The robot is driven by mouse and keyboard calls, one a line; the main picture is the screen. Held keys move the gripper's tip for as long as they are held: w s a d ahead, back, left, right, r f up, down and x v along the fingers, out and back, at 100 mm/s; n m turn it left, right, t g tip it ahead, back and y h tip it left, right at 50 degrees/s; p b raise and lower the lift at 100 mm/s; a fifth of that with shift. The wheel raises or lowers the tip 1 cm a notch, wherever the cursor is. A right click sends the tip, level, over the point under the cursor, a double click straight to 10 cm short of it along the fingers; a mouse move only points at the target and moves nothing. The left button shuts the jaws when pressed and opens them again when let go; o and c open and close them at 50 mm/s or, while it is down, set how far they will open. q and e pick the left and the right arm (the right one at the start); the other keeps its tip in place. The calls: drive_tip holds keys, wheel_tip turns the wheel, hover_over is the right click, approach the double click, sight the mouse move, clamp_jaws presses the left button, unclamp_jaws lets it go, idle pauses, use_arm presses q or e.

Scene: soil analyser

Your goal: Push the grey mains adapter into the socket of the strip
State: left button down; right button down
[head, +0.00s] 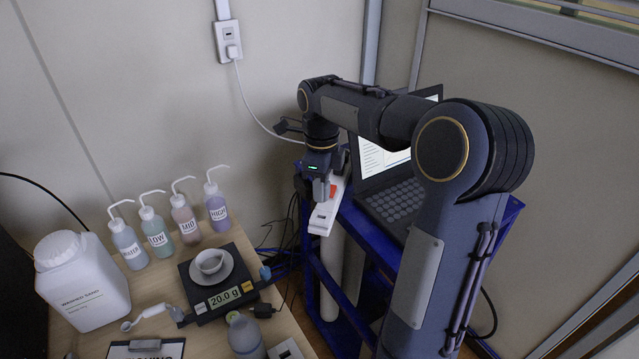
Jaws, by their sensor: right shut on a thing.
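The white power strip (320,221) lies on the blue cart, along its left edge. Its near end, with a dark socket opening, and a red switch show. My right gripper (321,192) points down at the strip, beside the red switch. It is shut on what appears to be the grey mains adapter, mostly hidden by the fingers and wrist. I cannot tell whether the adapter's pins are in a socket. My left gripper is not in view.
An open laptop (393,203) stands on the blue cart (358,228) behind my right arm. A white cord hangs from the wall outlet (229,38).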

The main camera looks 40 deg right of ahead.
drive_tip(key=shift+w, duration=0.1)
drive_tip(key=shift+f+b, duration=1.2)
drive_tip(key=shift+f, duration=0.9)
drive_tip(key=shift+f, duration=0.1)
drive_tip(key=shift+p, duration=0.3)
drive_tip(key=shift+f+b, duration=0.65)
drive_tip(key=shift+f, duration=0.3)
